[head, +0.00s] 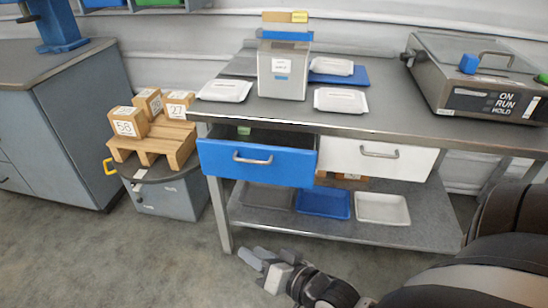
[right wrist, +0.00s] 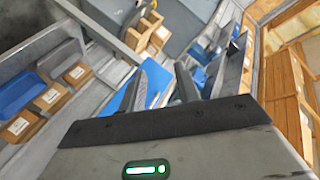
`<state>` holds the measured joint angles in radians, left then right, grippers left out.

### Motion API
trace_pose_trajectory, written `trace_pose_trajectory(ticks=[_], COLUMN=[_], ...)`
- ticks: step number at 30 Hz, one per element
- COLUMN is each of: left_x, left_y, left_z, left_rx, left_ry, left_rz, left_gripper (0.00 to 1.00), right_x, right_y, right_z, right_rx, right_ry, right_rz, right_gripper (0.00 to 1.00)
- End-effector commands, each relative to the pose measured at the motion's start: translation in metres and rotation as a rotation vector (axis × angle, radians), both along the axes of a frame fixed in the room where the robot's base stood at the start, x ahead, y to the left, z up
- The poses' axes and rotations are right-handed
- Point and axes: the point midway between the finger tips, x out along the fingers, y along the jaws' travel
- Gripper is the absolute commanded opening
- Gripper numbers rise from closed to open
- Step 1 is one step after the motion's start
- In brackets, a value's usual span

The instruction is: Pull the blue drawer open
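The blue drawer (head: 257,163) is under the left part of the workbench. It stands out from the bench, with its dark inside and a small green item (head: 244,130) showing behind the front. Its metal handle (head: 253,158) is bare, with nothing on it. My right gripper (head: 262,264) is low in front of the bench, below and apart from the drawer. Its fingers look spread with nothing between them; the right wrist view also shows a gap between the fingers (right wrist: 172,85). A blue panel (right wrist: 128,92) shows beside them, probably the drawer front. My left gripper is not in view.
A white closed drawer (head: 378,158) sits right of the blue one. The lower shelf holds trays (head: 323,203). A stool (head: 165,190) with wooden boxes stands left of the bench. A dispenser and white packets are on the bench top (head: 385,118). The floor in front is clear.

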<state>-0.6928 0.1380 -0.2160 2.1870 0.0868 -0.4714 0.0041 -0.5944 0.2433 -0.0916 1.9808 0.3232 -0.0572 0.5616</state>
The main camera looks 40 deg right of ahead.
Motion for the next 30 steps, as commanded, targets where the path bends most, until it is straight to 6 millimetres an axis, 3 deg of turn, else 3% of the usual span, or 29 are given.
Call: trace_pose_trajectory(ticks=[1,3,6,9,17,30], left_x=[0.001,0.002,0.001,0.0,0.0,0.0], left_y=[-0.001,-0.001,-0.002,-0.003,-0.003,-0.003], left_z=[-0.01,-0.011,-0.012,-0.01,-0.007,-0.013], left_rx=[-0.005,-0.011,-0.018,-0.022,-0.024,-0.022], left_ry=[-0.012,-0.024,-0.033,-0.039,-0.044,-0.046], left_rz=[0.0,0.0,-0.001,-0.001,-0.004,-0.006], left_gripper=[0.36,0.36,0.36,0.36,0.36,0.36], right_x=[0.013,0.025,0.033,0.037,0.066,0.159], right_y=[-0.026,-0.059,-0.099,-0.124,-0.134,-0.139], right_z=[-0.009,-0.003,0.007,0.015,0.026,0.037], right_rx=[0.139,0.337,0.557,0.687,0.739,0.736], right_ry=[-0.055,-0.137,-0.242,-0.313,-0.344,-0.34], right_rz=[-0.075,-0.164,-0.248,-0.287,-0.297,-0.296], right_gripper=[0.32,0.32,0.32,0.32,0.32,0.32])
